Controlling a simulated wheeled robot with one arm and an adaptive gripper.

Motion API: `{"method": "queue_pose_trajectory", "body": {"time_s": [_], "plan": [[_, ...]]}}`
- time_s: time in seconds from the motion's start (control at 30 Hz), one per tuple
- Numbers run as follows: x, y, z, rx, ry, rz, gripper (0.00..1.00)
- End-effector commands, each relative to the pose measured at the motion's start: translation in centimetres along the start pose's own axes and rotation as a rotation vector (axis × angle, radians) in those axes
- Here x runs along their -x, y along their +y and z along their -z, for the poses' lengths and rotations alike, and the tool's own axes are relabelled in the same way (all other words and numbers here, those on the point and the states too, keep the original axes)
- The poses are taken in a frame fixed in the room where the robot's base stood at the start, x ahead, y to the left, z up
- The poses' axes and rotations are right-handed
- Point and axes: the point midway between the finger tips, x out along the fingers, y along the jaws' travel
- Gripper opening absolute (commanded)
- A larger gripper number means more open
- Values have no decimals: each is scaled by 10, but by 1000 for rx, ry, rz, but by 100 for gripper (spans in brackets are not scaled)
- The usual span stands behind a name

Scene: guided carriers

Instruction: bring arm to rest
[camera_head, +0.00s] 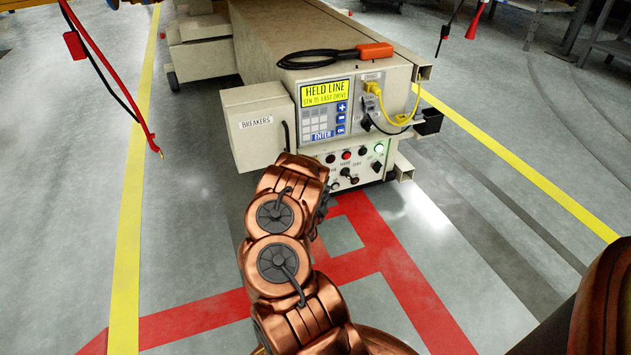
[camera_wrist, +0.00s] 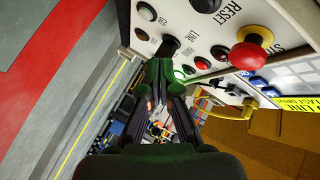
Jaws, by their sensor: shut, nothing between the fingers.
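My copper arm (camera_head: 277,262) reaches forward to the lower control panel of a beige cabinet (camera_head: 262,35). My gripper (camera_wrist: 164,68) is shut and empty in the wrist view, its tips close to a black selector knob (camera_wrist: 171,46) on the panel. I cannot tell whether they touch it. In the head view the wrist hides part of the panel. The display (camera_head: 325,92) reads HELD LINE.
A breaker box (camera_head: 255,125) sticks out on the cabinet's left. A yellow cable (camera_head: 388,108) hangs at its right, and an orange handheld unit (camera_head: 375,50) lies on top. A red hanging cable (camera_head: 105,62) is at left. Floor between the yellow lines (camera_head: 126,230) is mostly clear.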

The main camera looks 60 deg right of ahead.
Motion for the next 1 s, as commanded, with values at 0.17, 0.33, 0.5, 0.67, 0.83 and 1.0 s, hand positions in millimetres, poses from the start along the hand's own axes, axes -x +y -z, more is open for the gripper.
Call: {"method": "queue_pose_trajectory", "body": {"time_s": [0.17,0.33,0.5,0.67,0.83,1.0], "plan": [[0,0,0,0,0,1,0],[0,0,0,0,1,1,0],[0,0,0,0,1,1,0],[0,0,0,0,1,1,0],[3,-10,-4,-2,-18,0,0],[28,-67,-34,-1,-152,-11,0]]}}
